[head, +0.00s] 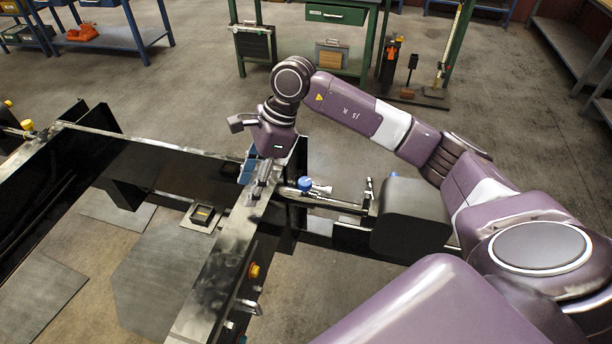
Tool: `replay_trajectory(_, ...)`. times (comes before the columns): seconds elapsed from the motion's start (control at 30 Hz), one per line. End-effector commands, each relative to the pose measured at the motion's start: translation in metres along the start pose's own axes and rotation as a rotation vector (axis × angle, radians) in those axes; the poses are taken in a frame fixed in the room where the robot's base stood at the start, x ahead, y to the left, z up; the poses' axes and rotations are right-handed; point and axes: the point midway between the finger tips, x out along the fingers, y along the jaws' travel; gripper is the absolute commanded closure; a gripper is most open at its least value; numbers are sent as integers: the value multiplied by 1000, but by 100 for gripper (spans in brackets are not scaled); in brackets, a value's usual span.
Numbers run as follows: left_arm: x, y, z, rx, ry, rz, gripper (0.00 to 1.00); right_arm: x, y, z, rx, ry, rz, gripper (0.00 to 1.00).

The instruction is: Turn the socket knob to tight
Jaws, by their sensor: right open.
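My right gripper (266,172) points down over the corner of the dark chassis frame (215,262). Its jaws are open, and I cannot tell whether they touch anything. A blue knob (305,183) sits on a metal shaft just right of the gripper, apart from it. A yellow knob (254,270) is on the side of the near rail, below the gripper. More yellow knobs (28,125) show at the far left end. I cannot tell which is the socket knob, or its setting; the spot under the gripper is partly hidden. My left gripper is out of view.
A dark rounded block (411,216) stands on the frame at the right, under my right arm. Metal levers (243,306) stick out of the near rail. A green workbench (335,13) and blue shelves (113,40) stand behind.

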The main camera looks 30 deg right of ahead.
Motion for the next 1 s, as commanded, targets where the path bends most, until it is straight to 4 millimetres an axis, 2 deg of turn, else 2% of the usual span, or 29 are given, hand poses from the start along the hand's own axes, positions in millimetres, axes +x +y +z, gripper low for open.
replay_trajectory(0.03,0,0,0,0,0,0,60,-18,-13,-29,0,109,-23,57)
replay_trajectory(0.1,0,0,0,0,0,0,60,-38,-23,-65,10,239,-35,57)
replay_trajectory(0.2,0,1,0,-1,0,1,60,-63,-29,-98,31,366,-42,57)
replay_trajectory(0.33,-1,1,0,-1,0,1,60,-78,-31,-118,45,440,-41,57)
replay_trajectory(0.47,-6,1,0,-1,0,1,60,-70,-30,-125,50,450,-36,57)
replay_trajectory(0.8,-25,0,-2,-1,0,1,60,-23,-31,-146,49,446,-36,57)
replay_trajectory(1.0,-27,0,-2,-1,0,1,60,-10,-32,-152,47,445,-38,57)
